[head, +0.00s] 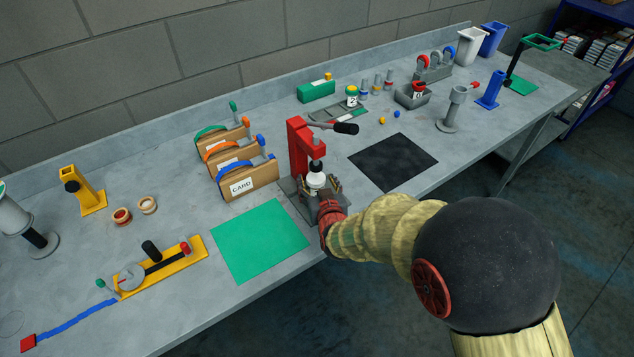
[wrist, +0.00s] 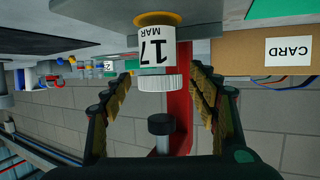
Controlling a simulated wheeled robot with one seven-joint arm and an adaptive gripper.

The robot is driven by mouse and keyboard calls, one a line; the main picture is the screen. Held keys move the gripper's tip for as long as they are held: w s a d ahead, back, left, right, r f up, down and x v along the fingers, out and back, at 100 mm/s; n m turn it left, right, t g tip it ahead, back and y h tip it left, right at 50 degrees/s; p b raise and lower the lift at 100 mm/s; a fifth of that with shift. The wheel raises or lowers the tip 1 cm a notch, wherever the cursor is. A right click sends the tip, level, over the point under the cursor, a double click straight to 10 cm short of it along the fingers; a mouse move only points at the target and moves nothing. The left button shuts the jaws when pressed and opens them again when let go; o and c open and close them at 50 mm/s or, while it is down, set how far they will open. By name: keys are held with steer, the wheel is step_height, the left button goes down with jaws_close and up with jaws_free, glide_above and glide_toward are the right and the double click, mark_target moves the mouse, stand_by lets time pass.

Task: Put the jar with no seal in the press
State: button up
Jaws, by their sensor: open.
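The red press (head: 298,146) stands at the bench's middle, its lever to the right. A white jar (head: 315,180) stands in it, below the ram. The press's dark ram end (wrist: 160,125) is above the cap with a gap. My gripper (wrist: 158,80) is open, its fingers on either side of the jar, apart from it. Whether the jar has a seal cannot be told.
Cardboard boxes with coloured handles (head: 252,180) stand left of the press. A green mat (head: 260,240) and a black mat (head: 393,161) lie flat and empty.

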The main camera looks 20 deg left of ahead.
steer(key=shift+r, duration=0.2)
steer(key=p+v, duration=0.1)
steer(key=v, duration=1.1)
steer(key=shift+p, duration=0.35)
steer(key=s+d+r+m+g+h, duration=0.1)
steer(key=d+r, duration=0.4)
steer(key=d, duration=0.2)
steer(key=d+r+m+g+h, duration=0.1)
steer(key=d+r+g+h, duration=0.1)
steer(key=d+r, duration=0.4)
steer(key=s+d+r+m+g+h, duration=0.1)
steer(key=s+d+r+g, duration=0.1)
steer(key=s+d, duration=0.7)
steer(key=s+d+r+m+g+h, duration=0.1)
steer(key=s+d+r+m+h, duration=0.1)
steer(key=s+d, duration=0.7)
steer(key=shift+s+d+g, duration=0.3)
steer(key=shift+s+g, duration=0.1)
steer(key=shift+s, duration=0.35)
